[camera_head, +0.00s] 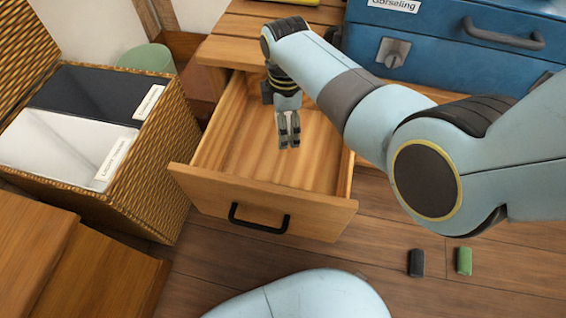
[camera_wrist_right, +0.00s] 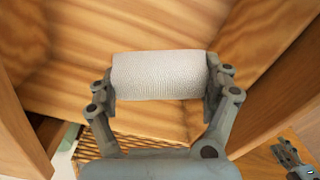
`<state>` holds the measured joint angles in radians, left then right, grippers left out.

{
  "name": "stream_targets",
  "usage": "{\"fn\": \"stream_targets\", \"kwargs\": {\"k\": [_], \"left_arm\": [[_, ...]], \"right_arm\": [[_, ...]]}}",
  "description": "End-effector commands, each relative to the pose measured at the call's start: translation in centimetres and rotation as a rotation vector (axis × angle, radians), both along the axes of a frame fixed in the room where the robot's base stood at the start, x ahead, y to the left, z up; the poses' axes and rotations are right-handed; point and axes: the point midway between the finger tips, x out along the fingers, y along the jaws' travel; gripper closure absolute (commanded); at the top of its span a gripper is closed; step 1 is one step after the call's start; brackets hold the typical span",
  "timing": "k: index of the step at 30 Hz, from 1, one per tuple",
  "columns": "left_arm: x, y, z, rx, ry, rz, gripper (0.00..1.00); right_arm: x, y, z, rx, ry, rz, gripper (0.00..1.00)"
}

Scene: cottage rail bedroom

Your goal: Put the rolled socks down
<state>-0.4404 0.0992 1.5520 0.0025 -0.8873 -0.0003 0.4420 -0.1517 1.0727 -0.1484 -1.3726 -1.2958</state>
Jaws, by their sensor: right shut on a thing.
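The rolled socks (camera_wrist_right: 160,75) are a white, knitted roll in the right wrist view. My right gripper (camera_head: 289,143) is shut on them, with one finger at each end of the roll. In the head view this gripper points down inside the open wooden drawer (camera_head: 262,193); the socks are hard to make out there. In the wrist view the pale drawer boards are behind the roll, and I cannot tell whether it touches them. A grey jointed part at the lower right of the wrist view may be my left gripper (camera_wrist_right: 290,157); its jaws are unclear.
A wicker hamper (camera_head: 150,187) with a dark and a white compartment stands open left of the drawer. A blue case (camera_head: 450,40) sits on the wooden top behind. A black roll (camera_head: 417,262) and a green roll (camera_head: 464,261) lie on the floor. The drawer's visible floor is clear.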

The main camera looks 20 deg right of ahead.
Motion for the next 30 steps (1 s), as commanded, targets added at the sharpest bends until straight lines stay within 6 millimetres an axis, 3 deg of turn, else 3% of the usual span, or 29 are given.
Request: {"fn": "stream_targets", "kwargs": {"k": [1, 6, 11, 18, 24, 30], "left_arm": [[0.2, -0.2, -1.0, 0.000, 0.007, -0.003, 0.60], [1.7, -0.9, 1.2, -0.002, 0.015, -0.012, 0.60], [2.6, -1.3, 2.8, -0.005, 0.006, -0.016, 0.60], [5.1, -2.7, 5.9, -0.035, -0.086, -0.026, 0.60], [6.2, -3.3, 8.0, -0.050, -0.135, -0.030, 0.60], [7.4, -4.1, 9.4, -0.068, -0.211, -0.038, 0.60]], "right_arm": [[-1.1, 0.0, -3.9, 0.000, 0.015, 0.000, 0.49], [-2.3, 0.0, -8.7, 0.000, 0.010, 0.000, 0.49], [-2.7, 0.0, -10.5, 0.000, 0.006, 0.000, 0.49], [-2.8, 0.0, -15.1, 0.000, 0.007, 0.000, 0.49], [-2.7, 0.0, -16.6, 0.000, 0.003, 0.000, 0.49], [-2.8, 0.0, -19.7, 0.000, 0.007, 0.000, 0.49]]}}
